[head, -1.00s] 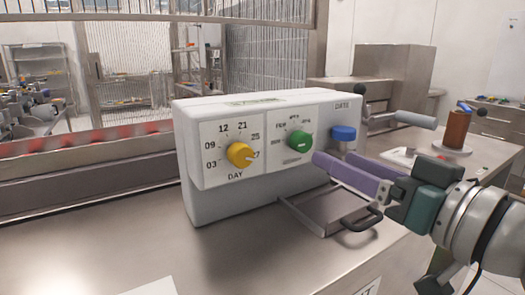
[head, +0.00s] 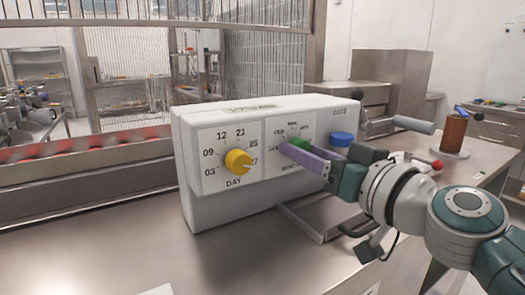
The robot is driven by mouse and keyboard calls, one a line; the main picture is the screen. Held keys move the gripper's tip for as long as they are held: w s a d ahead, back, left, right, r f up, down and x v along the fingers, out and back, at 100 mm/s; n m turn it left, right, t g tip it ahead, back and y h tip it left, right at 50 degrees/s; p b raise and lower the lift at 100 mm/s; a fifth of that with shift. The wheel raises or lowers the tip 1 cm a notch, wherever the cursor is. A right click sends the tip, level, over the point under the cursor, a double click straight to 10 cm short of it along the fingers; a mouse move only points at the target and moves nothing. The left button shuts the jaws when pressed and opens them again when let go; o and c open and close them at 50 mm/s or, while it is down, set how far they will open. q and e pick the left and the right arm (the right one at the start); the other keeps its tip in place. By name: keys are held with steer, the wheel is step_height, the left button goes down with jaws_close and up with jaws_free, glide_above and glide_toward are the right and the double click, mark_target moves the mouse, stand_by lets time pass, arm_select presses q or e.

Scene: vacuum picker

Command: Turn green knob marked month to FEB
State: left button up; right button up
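The white date box (head: 235,205) stands on the steel table and carries a yellow DAY knob (head: 238,162) and a green month knob (head: 300,144). Labels around the green knob include FEB at its upper left and what looks like JAN at its left. My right gripper (head: 288,152) has its purple fingers at the green knob. The fingers cover its lower part, so its pointer is hidden. I cannot tell whether the fingers grip the knob. My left gripper is not in view.
A metal tray (head: 310,218) lies in front of the box, below my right arm. A brown cylinder (head: 455,133) stands at the right.

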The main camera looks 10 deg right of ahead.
jaws_close()
steer(key=shift+m, duration=0.3)
steer(key=shift+m+b, duration=0.35)
steer(key=shift+m, duration=3.75)
steer(key=shift+o, duration=1.8)
jaws_free()
